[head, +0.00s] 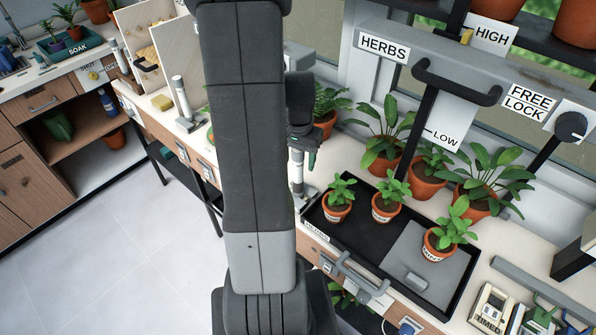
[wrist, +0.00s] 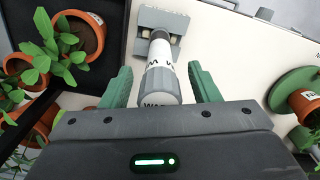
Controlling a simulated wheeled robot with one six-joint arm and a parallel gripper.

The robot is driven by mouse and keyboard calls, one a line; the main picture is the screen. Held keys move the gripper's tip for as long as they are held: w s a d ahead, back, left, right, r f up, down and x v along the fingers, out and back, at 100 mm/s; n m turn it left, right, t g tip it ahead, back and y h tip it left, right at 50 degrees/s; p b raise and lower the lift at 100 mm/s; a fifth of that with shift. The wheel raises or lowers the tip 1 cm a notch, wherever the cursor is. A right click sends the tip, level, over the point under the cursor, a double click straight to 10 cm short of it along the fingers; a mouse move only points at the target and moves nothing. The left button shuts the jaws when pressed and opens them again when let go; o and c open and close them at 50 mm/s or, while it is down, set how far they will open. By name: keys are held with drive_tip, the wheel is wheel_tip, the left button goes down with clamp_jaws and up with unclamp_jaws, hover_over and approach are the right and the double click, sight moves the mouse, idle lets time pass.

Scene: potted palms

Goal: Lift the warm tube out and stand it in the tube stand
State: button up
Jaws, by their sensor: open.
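The warm tube (wrist: 159,62) is white with dark lettering and a ribbed grey cap, and its cap end faces my wrist camera. Its far end meets a grey block-like holder (wrist: 174,22); how deep it sits there cannot be told. My gripper (wrist: 160,72) is open, with one green finger on each side of the tube and a gap visible on both sides. In the head view my gripper (head: 303,147) is over the counter just left of the black tray, partly hidden by my arm, with the tube (head: 296,172) below it. I cannot pick out the tube stand with certainty.
A black tray (head: 318,222) with several potted herbs lies right of the tube. A green round base (wrist: 283,88) with a pot is on the tube's other side.

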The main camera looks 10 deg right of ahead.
drive_tip(key=shift+f, duration=0.75)
drive_tip(key=c, duration=1.1)
drive_tip(key=shift+r, duration=0.1)
wheel_tip(320, 180, up, 9)
drive_tip(key=shift+r+b, duration=0.15)
drive_tip(key=shift+b, duration=0.25)
drive_tip(key=shift+r+p, duration=1.5)
drive_tip(key=shift+r, duration=0.6)
